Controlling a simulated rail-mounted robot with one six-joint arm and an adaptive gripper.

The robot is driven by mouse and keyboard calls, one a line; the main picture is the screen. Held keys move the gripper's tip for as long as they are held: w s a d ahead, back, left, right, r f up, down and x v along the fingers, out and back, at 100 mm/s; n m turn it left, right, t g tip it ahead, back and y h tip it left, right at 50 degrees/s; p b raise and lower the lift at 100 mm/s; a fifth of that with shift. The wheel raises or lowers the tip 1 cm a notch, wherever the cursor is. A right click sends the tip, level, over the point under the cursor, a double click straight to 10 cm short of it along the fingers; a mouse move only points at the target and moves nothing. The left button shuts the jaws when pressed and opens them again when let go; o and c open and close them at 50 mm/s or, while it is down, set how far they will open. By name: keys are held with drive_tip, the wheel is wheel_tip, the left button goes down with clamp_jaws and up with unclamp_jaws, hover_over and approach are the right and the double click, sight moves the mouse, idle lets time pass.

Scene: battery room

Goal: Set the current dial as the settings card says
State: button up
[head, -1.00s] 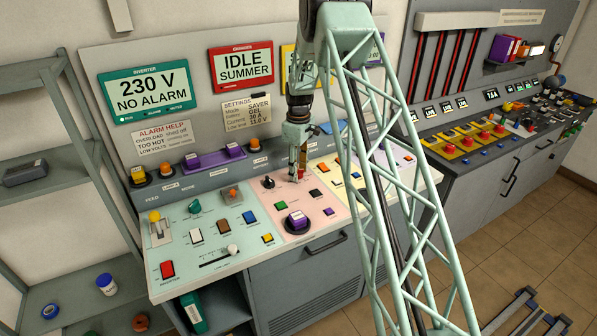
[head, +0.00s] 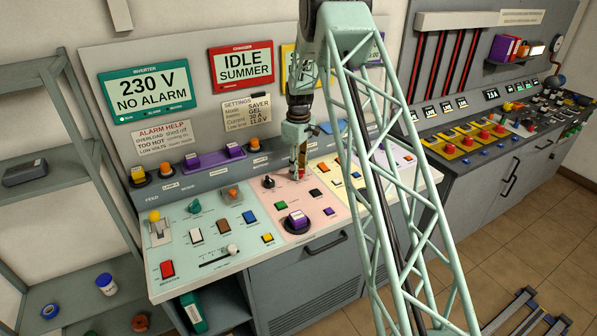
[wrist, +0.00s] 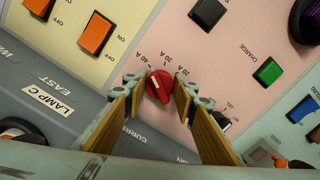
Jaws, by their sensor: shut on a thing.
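The red current dial (wrist: 159,86) sits on the pink panel, with 20 A, 30 A and 40 A printed around it in the wrist view. My gripper (wrist: 163,88) has one finger on each side of the dial and is shut on it. In the head view my gripper (head: 299,174) points down at the dial, mostly hiding it. The settings card (head: 247,113) on the back board reads SAVER, GEL, current 30 A and low level 11.0 V. A pale mark shows on the dial toward the 30 A and 40 A side; its exact setting is hard to tell.
Near the dial are a black switch (wrist: 207,13), a green button (wrist: 268,71) and orange switches (wrist: 95,33). A purple knob (head: 297,221) stands nearer the panel's front. The charger display (head: 241,66) reads IDLE SUMMER. My lattice arm link crosses the panel's right part.

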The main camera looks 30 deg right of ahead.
drive_tip(key=m, duration=0.4)
drive_tip(key=shift+b, duration=0.35)
drive_tip(key=shift+a+m, duration=0.1)
drive_tip(key=shift+m, duration=1.8)
drive_tip(key=o, duration=0.9)
drive_tip(key=shift+c, duration=0.2)
wheel_tip(320, 180, up, 12)
